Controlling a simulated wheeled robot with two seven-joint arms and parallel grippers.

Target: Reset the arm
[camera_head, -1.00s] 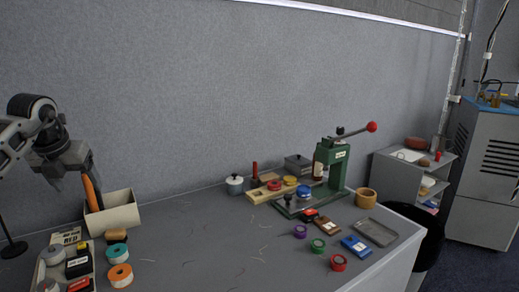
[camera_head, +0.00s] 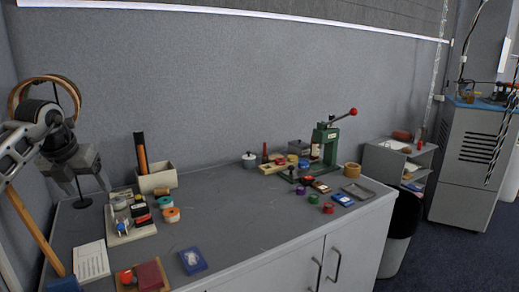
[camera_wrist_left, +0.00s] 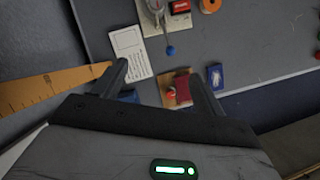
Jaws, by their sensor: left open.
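My left gripper (camera_head: 88,188) is at the left in the head view, above the left end of the grey table (camera_head: 235,225). Its fingers point down, apart and empty. In the left wrist view the two spread fingers (camera_wrist_left: 158,75) show with nothing between them. Below and beyond them lie a white printed card (camera_wrist_left: 130,50) and a wooden block with a red pad (camera_wrist_left: 180,90). My right gripper is in neither view.
A tray of small items (camera_head: 130,233), a card (camera_head: 91,261) and a blue packet (camera_head: 193,260) lie near the gripper. A beige box (camera_head: 157,178) stands behind. A green press (camera_head: 325,150) stands far right. A long wooden ruler (camera_wrist_left: 50,87) is close by. The table's middle is clear.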

